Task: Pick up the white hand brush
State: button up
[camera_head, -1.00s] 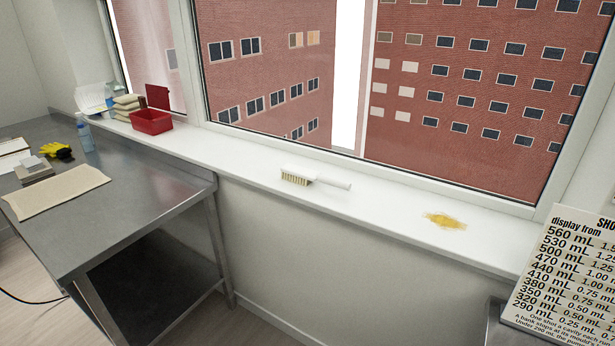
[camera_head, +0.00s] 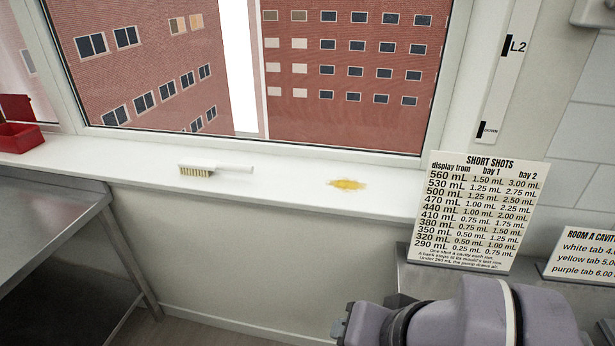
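The white hand brush (camera_head: 213,169) lies on the white window sill, left of the middle of the view. Its tan bristles are at the left end and face the room, and its white handle points right. Nothing is touching it. Part of my arm shows at the bottom right, well to the right of the brush and nearer to the camera. My gripper itself cannot be made out.
The window sill (camera_head: 130,160) also holds a yellow-brown stain (camera_head: 347,184) right of the brush and a red box (camera_head: 20,138) at far left. A steel table (camera_head: 50,220) stands at left. A "SHORT SHOTS" sign (camera_head: 478,210) stands at right above a steel surface.

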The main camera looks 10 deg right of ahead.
aim_at(195, 167)
jog(key=i+j+z, duration=0.1)
jog(key=i+j, duration=0.3)
jog(key=i+j+z, duration=0.1)
jog(key=i+j, duration=0.3)
jog(key=j, duration=0.2)
jog(key=i+j+z, duration=0.15)
jog(key=i+j, duration=0.25)
jog(key=j, duration=0.15)
jog(key=i+z, duration=0.1)
jog(key=i, duration=0.45)
